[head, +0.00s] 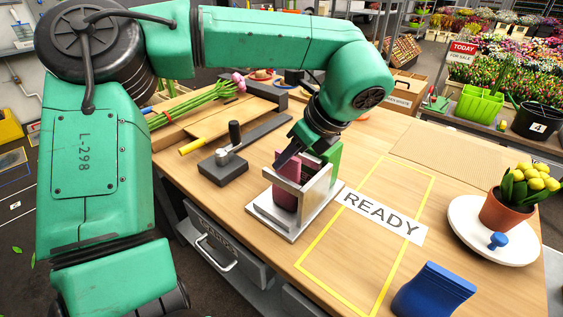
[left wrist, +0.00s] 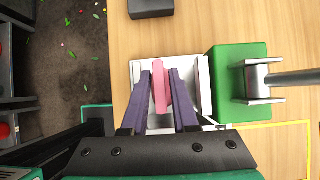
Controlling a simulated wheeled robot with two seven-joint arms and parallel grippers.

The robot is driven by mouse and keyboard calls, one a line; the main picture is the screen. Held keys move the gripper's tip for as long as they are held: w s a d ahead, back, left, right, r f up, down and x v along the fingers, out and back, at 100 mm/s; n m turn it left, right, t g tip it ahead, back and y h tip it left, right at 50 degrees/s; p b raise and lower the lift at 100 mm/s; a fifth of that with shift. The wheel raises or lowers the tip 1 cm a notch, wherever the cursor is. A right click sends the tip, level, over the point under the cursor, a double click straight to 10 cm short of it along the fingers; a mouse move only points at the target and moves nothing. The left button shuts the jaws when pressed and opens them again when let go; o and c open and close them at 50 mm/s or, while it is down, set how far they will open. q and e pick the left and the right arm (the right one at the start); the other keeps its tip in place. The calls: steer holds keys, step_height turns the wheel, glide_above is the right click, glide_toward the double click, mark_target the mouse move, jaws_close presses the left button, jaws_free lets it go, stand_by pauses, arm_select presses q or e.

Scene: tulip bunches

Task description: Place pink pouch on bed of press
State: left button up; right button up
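The pink pouch (head: 286,196) stands upright over the pale metal bed (head: 261,213) of the press, partly hidden by a grey metal upright. My left gripper (head: 289,156) reaches down from above with its fingers on either side of the pouch. In the left wrist view, the pink pouch (left wrist: 160,88) sits between the two dark fingertips, which appear closed on it. The green body of the press (head: 334,163) is right beside it; its lever shows in the left wrist view (left wrist: 290,77). I cannot tell whether the pouch's lower edge touches the bed. My right gripper is not in view.
A grey device with a black knob (head: 224,168) stands left of the press. A READY label (head: 382,217) lies across a yellow outline. A blue pouch (head: 432,290) is at the front right, near a plant on a white plate (head: 467,225). Pink tulips (head: 222,88) lie behind.

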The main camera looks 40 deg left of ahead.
arm_select(q)
steer(key=v, duration=0.9)
steer(key=shift+p, duration=0.45)
steer(key=shift+d+r, duration=0.1)
steer(key=shift+d, duration=0.05)
